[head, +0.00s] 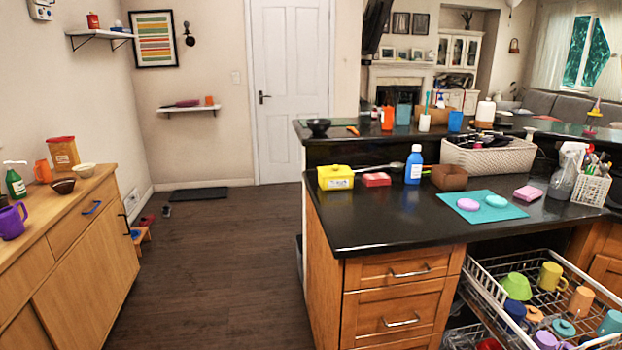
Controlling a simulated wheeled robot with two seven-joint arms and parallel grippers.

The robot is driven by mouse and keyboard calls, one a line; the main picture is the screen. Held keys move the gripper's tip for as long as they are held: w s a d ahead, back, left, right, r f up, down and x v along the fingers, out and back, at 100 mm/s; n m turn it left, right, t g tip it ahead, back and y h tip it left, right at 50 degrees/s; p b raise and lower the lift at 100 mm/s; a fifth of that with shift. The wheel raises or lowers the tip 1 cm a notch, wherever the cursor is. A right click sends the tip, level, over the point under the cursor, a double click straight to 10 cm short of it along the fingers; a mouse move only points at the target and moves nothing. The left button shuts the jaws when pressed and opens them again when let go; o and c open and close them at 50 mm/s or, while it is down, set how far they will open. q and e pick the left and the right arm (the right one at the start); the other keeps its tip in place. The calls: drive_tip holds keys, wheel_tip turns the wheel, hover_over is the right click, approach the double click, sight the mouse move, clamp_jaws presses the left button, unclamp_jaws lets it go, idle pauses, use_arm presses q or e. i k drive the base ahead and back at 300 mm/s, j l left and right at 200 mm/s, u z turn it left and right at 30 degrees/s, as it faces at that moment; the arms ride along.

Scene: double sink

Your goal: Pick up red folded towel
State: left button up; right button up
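A small flat red block-like item (376,179) lies on the black counter (395,225), just right of a yellow tub. It looks like the red folded towel, though it is too small to tell cloth from sponge. A similar pink item (528,193) lies further right on the counter, by the teal mat. Neither of my grippers is in the head view.
Close to the red item are the yellow tub (335,178), a blue bottle (414,165) and a brown box (449,177). The teal mat (482,213) holds two soaps. A pulled-out dish rack (480,292) blocks the lower right. Floor left of the counter (235,250) is clear.

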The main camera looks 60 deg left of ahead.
sight(381, 178)
drive_tip(key=u, duration=1.6)
